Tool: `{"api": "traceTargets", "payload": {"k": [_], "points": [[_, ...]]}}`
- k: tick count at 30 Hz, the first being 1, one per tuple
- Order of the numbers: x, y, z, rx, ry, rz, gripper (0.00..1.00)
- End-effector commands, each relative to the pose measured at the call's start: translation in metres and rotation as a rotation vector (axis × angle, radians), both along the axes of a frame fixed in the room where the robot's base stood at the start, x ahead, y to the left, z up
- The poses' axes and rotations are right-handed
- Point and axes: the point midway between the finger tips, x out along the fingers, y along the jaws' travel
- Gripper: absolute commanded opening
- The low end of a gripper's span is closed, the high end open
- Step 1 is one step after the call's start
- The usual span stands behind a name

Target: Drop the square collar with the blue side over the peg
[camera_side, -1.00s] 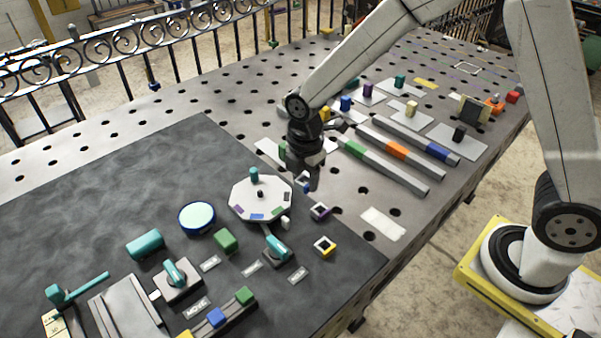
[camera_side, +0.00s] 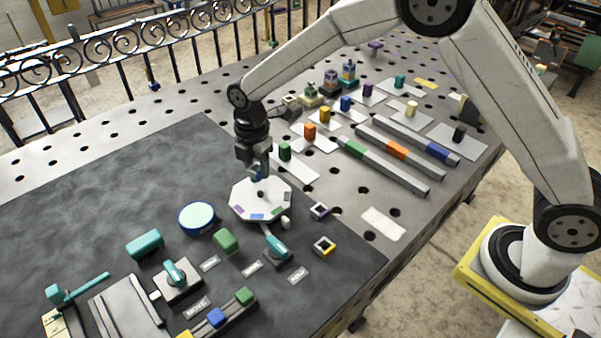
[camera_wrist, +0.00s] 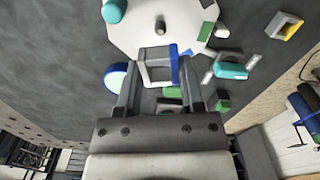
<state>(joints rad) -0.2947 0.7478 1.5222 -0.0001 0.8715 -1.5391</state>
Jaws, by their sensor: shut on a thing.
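The square collar with a blue side (camera_wrist: 175,65) is between my gripper's fingers in the wrist view, its blue side to the right. A short dark peg (camera_side: 260,194) stands in the middle of a white eight-sided plate (camera_side: 240,207) with coloured marks. In the wrist view the peg (camera_wrist: 160,27) is just beyond the collar, outside its opening. The collar's height above the plate is unclear.
A collar with a purple side (camera_side: 320,211) and one with a yellow side (camera_side: 324,246) lie right of the plate. A teal knob (camera_wrist: 114,11) is at the plate's edge.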

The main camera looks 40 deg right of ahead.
Motion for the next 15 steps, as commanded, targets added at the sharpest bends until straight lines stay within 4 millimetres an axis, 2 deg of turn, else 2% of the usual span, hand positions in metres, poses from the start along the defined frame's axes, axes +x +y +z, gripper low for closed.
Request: {"api": "traceTargets", "payload": {"k": [8, 15], "points": [[0.0, 0.0, -0.006, 0.0, 0.001, -0.001, 0.0], [0.0, 0.0, -0.02, 0.0, 0.001, -0.001, 0.0]]}}
